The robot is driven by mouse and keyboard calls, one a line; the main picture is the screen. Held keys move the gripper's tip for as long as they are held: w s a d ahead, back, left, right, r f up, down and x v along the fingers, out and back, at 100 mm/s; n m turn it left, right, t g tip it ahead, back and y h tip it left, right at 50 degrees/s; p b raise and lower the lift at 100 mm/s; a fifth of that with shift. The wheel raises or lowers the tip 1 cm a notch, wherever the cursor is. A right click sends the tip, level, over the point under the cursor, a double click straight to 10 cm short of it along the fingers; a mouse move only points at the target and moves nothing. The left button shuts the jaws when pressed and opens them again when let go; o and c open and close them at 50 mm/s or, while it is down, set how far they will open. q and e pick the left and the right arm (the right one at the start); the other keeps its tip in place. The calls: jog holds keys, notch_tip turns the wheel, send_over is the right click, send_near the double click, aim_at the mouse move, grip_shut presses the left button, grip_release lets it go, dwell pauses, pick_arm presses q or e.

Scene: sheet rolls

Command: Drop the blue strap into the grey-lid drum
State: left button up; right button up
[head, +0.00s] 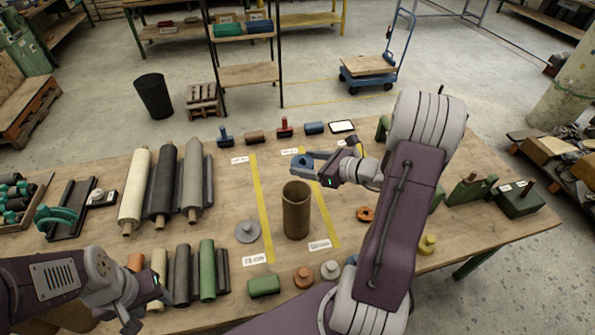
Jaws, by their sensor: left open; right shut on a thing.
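My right gripper (306,170) is shut on the blue strap (303,161), a small coiled piece. It holds the strap above and behind the mouth of a brown open-topped drum (297,213). The drum stands upright on the table between two yellow lines. A round grey lid (247,232) with a knob lies flat on the table, left of the drum and apart from it. My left gripper (148,305) is open and low at the front left, near the short rolls. The inside of the drum is dark.
Long rolls (162,185) lie left of the drum, with short rolls (207,270) in front of them. A green block (264,286) and small knobbed weights (303,277) sit at the front. An orange ring (366,214) lies to the right. Small posts and rolls line the back edge.

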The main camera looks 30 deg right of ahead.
notch_tip(320, 180, down, 6)
jog(key=b, duration=0.5)
jog(key=o, duration=1.5)
jog(key=shift+d, duration=0.1)
jog(key=b+v, duration=0.1)
jog(key=v, duration=0.8)
jog(key=shift+f, duration=0.1)
